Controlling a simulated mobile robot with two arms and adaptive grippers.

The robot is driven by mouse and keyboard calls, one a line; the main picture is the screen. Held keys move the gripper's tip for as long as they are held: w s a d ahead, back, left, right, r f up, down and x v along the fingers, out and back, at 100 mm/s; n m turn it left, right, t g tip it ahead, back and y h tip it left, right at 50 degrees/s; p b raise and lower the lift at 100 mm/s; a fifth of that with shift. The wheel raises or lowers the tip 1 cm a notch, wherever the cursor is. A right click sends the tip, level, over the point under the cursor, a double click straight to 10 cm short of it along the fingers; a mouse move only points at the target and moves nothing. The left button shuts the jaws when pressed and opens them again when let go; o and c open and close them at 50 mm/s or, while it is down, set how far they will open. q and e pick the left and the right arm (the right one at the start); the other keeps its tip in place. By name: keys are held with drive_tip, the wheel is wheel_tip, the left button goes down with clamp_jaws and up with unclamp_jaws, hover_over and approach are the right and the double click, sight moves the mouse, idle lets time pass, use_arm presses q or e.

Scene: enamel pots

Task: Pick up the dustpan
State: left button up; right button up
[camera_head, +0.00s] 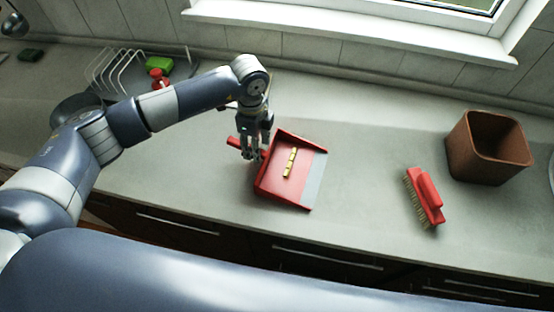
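The red dustpan (275,184) lies on the grey countertop with its open grey lip facing right. Several small yellow pieces (290,162) lie in a row in its pan. Its short red handle (233,141) points to the upper left. My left gripper (252,155) points down at the handle, next to the pan's upper left edge, with its fingers around or just in front of the handle. The fingers partly hide the handle, so I cannot tell whether they grip it. My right gripper is not in view.
A red brush (428,195) with pale bristles lies to the right, near an empty brown square bin (487,148). A white wire rack (115,68), a green sponge (159,63) and a red item (158,80) are at the back left. The counter between dustpan and brush is clear.

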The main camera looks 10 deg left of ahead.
sight(274, 159)
use_arm(q)
drive_tip(key=shift+d+f+p, duration=0.1)
drive_tip(key=shift+f+p, duration=0.35)
drive_tip(key=shift+f, duration=1.3)
drive_tip(key=shift+s, duration=0.1)
clamp_jaws()
drive_tip(key=shift+r, duration=0.1)
drive_tip(key=shift+r, duration=0.15)
